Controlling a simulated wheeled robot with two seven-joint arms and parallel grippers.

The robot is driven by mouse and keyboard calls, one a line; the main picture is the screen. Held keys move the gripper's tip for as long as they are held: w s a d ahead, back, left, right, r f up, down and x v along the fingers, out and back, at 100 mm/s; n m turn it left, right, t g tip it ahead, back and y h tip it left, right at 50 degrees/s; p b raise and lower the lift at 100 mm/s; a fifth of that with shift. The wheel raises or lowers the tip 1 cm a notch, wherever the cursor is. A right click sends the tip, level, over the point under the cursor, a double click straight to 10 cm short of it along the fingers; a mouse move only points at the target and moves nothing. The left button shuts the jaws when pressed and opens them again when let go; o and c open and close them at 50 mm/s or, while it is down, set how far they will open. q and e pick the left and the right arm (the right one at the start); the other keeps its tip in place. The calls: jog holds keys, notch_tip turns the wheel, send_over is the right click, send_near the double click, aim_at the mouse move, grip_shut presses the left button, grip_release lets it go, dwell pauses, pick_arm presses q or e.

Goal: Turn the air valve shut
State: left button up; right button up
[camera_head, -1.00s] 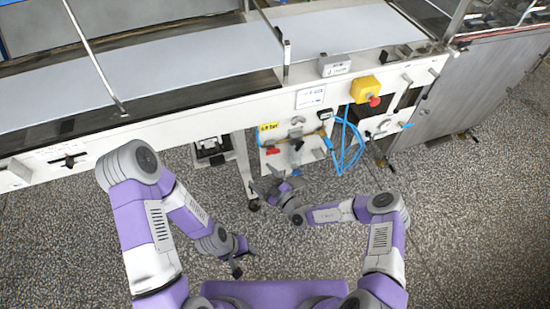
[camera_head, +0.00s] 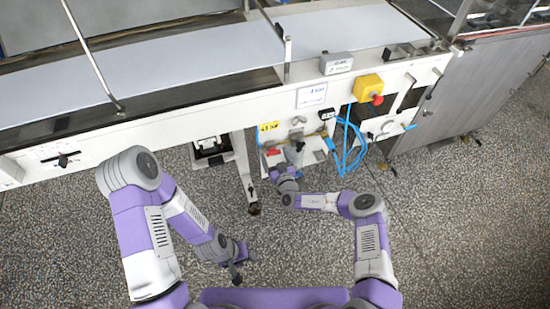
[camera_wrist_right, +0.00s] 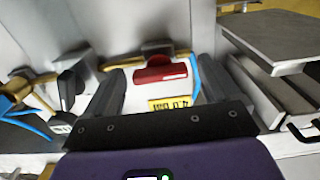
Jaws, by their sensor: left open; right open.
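The air valve's red handle (camera_head: 273,152) is on the white machine panel below the conveyor, partly covered by my right gripper in the head view. In the right wrist view the red handle (camera_wrist_right: 160,72) lies crosswise on a brass pipe (camera_wrist_right: 130,61). My right gripper (camera_head: 284,160) is at the panel, open. In the wrist view its two dark fingers stand either side of the red handle, with a visible gap on each side; whether they touch it cannot be told. My left gripper (camera_head: 238,272) is open and empty, low over the floor, well away from the panel.
A yellow pressure label (camera_wrist_right: 170,103) sits beside the handle. A black knob (camera_wrist_right: 68,88) stands left of the fingers in the wrist view. Blue hoses (camera_head: 348,145) hang right of the panel. A yellow box with a red button (camera_head: 369,90) is above. A machine leg (camera_head: 245,175) stands left.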

jog(key=c, duration=1.1)
jog(key=shift+o, duration=0.2)
jog(key=shift+n, duration=0.4)
jog(key=n+p, duration=0.1)
jog(key=n, duration=0.2)
jog(key=shift+n, duration=0.4)
jog(key=n+p, duration=0.2)
jog(key=n, duration=0.2)
jog(key=shift+n, duration=0.3)
jog(key=n+p, duration=0.1)
jog(key=n, duration=0.3)
jog(key=shift+p, duration=0.35)
jog(key=n+p, duration=0.1)
jog(key=n, duration=0.3)
jog(key=shift+n, duration=0.3)
